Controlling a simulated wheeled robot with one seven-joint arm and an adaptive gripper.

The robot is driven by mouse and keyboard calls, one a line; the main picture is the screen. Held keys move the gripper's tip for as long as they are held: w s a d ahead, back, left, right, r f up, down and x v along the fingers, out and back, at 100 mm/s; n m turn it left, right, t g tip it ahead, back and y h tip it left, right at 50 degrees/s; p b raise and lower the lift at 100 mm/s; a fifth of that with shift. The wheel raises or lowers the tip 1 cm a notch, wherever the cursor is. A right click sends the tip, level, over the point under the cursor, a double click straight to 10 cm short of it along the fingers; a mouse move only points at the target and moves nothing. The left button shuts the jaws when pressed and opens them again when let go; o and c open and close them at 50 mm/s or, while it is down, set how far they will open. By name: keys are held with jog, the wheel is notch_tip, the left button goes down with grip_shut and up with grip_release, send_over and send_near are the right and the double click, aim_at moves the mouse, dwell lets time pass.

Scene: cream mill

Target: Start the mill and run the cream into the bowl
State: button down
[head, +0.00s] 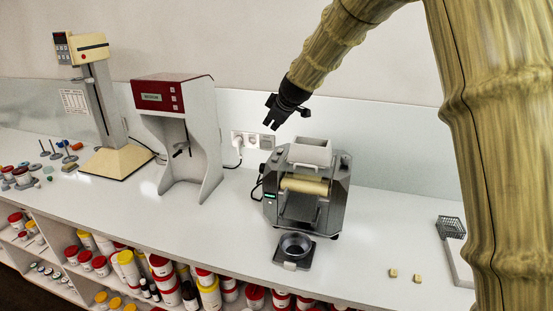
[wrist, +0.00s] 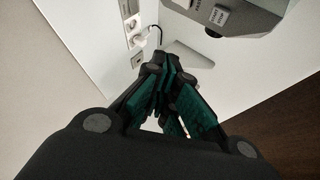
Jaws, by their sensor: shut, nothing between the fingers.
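The mill (head: 305,190) is a dark grey machine with cream-coloured rollers (head: 304,185) and a white hopper (head: 311,152) on top. A small green display shows on its front left. A dark bowl (head: 294,246) stands on a dark square plate (head: 292,262) in front of the mill, and its inside looks empty from here. My gripper (head: 271,124) is shut and empty, above and behind the mill's left side, apart from it. In the wrist view my gripper (wrist: 160,75) shows its fingers together, and part of a grey machine body (wrist: 228,18) with small labelled buttons shows at the top.
A wall socket with a plug (head: 238,141) is behind the mill. The counter right of the mill is mostly clear.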

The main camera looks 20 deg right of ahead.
aim_at(273, 158)
jog(key=shift+f, duration=0.1)
jog(key=shift+f+b, duration=2.85)
jog(key=shift+f, duration=1.5)
jog(key=shift+f, duration=0.1)
jog(key=shift+f+b, duration=0.3)
jog(key=shift+b, duration=0.05)
jog(key=shift+s+f+b, duration=0.1)
jog(key=shift+f+b, duration=0.2)
jog(key=shift+f, duration=0.1)
jog(key=shift+r, duration=0.2)
jog(key=shift+r+p, duration=0.55)
jog(key=shift+r, duration=0.1)
